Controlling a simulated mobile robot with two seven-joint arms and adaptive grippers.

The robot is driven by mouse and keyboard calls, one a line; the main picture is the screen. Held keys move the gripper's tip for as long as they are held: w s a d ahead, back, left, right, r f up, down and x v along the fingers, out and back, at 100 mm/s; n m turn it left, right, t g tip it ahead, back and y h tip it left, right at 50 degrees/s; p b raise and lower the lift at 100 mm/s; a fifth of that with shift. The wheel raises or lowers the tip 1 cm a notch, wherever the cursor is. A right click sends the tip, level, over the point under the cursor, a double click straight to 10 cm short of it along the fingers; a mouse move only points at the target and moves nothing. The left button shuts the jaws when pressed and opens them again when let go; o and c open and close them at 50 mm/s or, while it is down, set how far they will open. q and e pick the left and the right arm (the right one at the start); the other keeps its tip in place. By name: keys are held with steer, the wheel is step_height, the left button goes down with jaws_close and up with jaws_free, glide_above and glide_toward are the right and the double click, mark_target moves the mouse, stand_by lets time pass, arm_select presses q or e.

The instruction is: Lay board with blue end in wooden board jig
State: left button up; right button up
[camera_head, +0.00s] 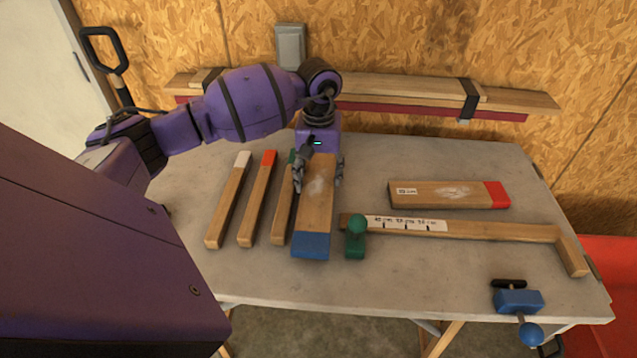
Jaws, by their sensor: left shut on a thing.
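The board with the blue end (315,212) points its blue end at the front of the table. My left gripper (319,178) is shut across its far half, with a finger on each long side. I cannot tell if the board touches the table. The wooden board jig (490,232) lies to the right, a long rail with a marked white label, an end block at the right and a green knobbed stop (355,240) near its left end. No board lies against the rail. My right gripper is not in view.
Boards with white (228,205), red (258,205) and green (282,215) ends lie left of the held board. A wide red-ended board (440,194) lies behind the jig. A blue clamp (518,300) sits at the front right edge. The table (420,275) is clear before the jig.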

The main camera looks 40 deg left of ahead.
mark_target(319, 180)
arm_select(q)
steer(key=shift+f, duration=1.75)
steer(key=o, duration=1.1)
steer(key=shift+r, duration=0.1)
steer(key=shift+o, duration=0.2)
